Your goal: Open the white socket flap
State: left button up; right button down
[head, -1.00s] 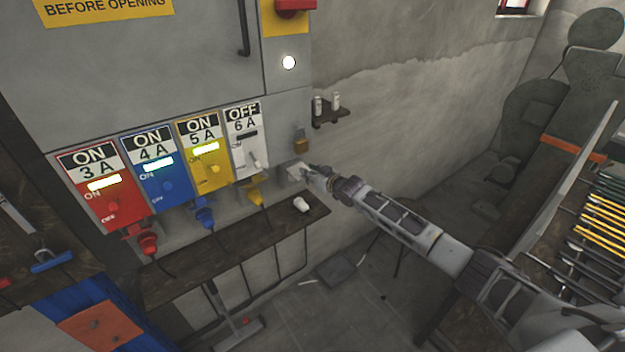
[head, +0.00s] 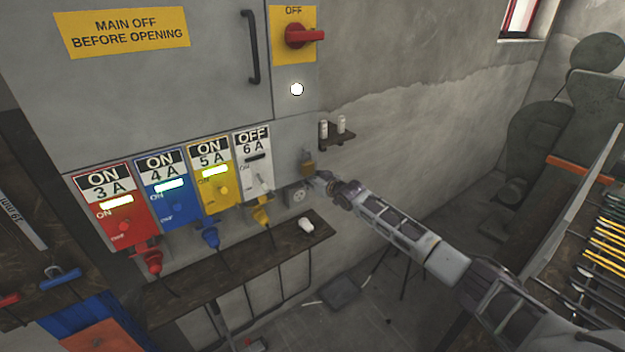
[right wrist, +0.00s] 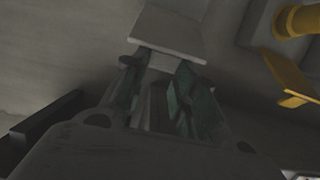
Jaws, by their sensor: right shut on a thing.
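The white socket (head: 299,196) is below the white 6 A panel (head: 254,162), its round face with holes exposed in the head view. In the right wrist view its pale flap (right wrist: 168,30) reaches into my right gripper (right wrist: 160,68), whose fingers are shut on its near edge. In the head view the right gripper (head: 316,180) is just above and right of the socket face, hiding most of the flap. The flap stands raised off the face. My left gripper is not in view.
A brass padlock (head: 308,163) hangs close above the right gripper. A white plug (head: 306,224) lies on the dark shelf (head: 240,262) below. Yellow (head: 261,216), blue (head: 211,237) and red (head: 152,260) plugs sit to the left. A small wall shelf (head: 338,135) is above right.

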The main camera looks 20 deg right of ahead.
jog(key=shift+a+f, duration=0.15)
jog(key=shift+f, duration=0.1)
jog(key=c, duration=1.4)
grip_release()
jog(key=shift+a, duration=0.1)
jog(key=shift+o, duration=1.4)
jog(key=shift+w+a+f, duration=0.1)
jog(key=shift+w+f, duration=0.2)
jog(key=shift+w, duration=0.1)
jog(key=shift+s+d+r, duration=0.25)
jog(key=shift+s+d, duration=0.1)
jog(key=v, duration=1.1)
jog(key=shift+s, duration=0.2)
